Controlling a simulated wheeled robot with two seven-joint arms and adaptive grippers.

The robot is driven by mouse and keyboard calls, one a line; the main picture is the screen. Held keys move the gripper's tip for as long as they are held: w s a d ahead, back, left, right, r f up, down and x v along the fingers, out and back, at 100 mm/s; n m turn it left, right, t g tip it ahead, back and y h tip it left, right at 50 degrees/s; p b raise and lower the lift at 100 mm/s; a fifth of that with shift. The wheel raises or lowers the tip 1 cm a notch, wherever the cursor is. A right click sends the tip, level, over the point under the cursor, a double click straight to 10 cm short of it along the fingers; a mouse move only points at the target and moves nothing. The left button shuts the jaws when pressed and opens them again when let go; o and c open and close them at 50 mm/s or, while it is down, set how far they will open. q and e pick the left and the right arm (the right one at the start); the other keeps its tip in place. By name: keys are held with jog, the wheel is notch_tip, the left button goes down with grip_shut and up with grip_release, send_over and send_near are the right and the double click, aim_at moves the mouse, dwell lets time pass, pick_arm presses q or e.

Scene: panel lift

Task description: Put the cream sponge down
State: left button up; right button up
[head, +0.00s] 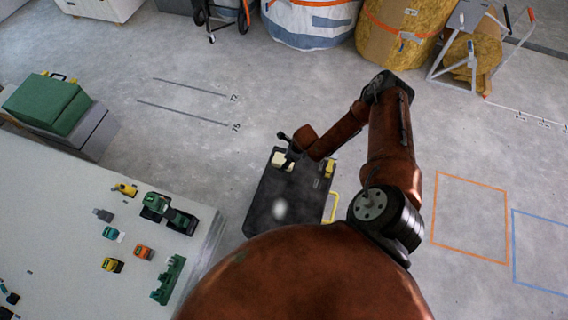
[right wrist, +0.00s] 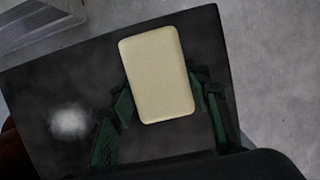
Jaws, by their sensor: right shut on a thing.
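The cream sponge (right wrist: 157,75) is a pale rounded block between the two green-lined fingers of my right gripper (right wrist: 162,90) in the right wrist view. The gripper is shut on it, with a finger at each long side. The sponge lies over a dark flat panel (right wrist: 60,85); I cannot tell whether it touches it. In the head view the sponge (head: 281,159) shows at the far end of the dark panel (head: 275,205), beside my right gripper (head: 287,150), which is partly hidden by its arm. My left gripper is not in view.
A pale table (head: 60,220) at left holds several small tools and a green rack (head: 168,280). A yellow handle (head: 333,207) sits at the panel's right side, and a yellow item (head: 329,168) near its far right corner.

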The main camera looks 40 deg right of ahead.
jog(key=shift+w+d+f+b, duration=0.1)
jog(key=shift+w+f+b, duration=0.1)
jog(key=shift+f, duration=0.65)
jog(key=shift+w+d+f+b, duration=0.1)
jog(key=shift+w+f+b, duration=0.05)
jog(key=shift+f, duration=0.7)
jog(key=shift+f, duration=0.55)
jog(key=shift+s, duration=0.1)
jog(key=o, duration=1)
jog(key=shift+f, duration=0.1)
jog(key=shift+o, duration=0.2)
jog(key=shift+r+b, duration=0.2)
jog(key=shift+b, duration=0.1)
